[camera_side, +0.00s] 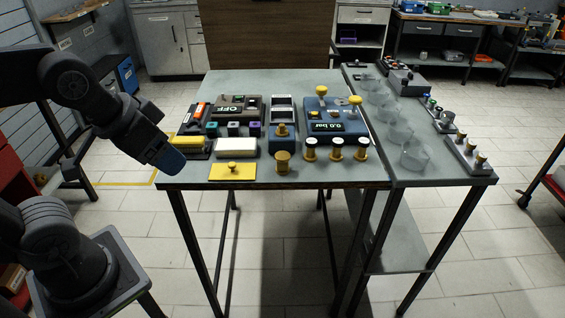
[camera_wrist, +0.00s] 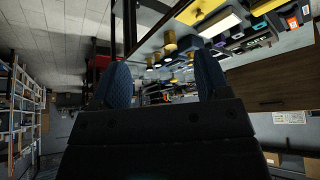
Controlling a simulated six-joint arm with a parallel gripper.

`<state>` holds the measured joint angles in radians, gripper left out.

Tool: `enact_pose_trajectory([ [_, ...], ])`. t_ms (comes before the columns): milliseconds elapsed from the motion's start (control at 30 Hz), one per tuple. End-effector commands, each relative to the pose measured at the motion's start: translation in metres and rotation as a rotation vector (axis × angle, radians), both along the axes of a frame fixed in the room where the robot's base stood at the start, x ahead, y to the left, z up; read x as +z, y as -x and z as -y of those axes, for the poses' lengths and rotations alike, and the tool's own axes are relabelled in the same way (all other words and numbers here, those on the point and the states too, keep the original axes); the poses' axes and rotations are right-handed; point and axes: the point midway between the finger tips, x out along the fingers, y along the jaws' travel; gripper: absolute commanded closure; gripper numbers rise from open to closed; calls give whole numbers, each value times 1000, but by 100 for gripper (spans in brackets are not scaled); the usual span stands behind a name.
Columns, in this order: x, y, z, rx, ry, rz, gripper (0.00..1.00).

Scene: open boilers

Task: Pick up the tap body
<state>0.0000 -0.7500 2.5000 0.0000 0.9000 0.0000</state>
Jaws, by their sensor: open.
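My gripper (camera_side: 167,158) is at the table's left front corner, apart from the parts on the table. In the wrist view my gripper (camera_wrist: 164,80) shows two blue fingers spread apart with nothing held between them. A brass cylindrical piece (camera_side: 283,161) stands upright near the table's front edge. I cannot tell for sure which part is the tap body. A yellow plate with a small brass knob (camera_side: 233,166) lies to the left of it. Three brass-and-white pieces (camera_side: 335,149) stand in a row to its right.
A blue block with a brass top (camera_side: 283,136) stands behind the brass cylinder. A white block (camera_side: 236,148) and a yellow-topped block (camera_side: 190,142) sit at the left. A blue gauge unit (camera_side: 334,120) stands at the back right. Clear glass vessels (camera_side: 414,154) stand on the side table.

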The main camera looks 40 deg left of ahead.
Motion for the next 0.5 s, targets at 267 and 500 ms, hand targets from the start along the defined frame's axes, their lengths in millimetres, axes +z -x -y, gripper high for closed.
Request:
enact_pose_trajectory([
  [267,8,-32,-1,104,17,-45,31],
  [500,5,-112,4,359,37,-108,31],
])
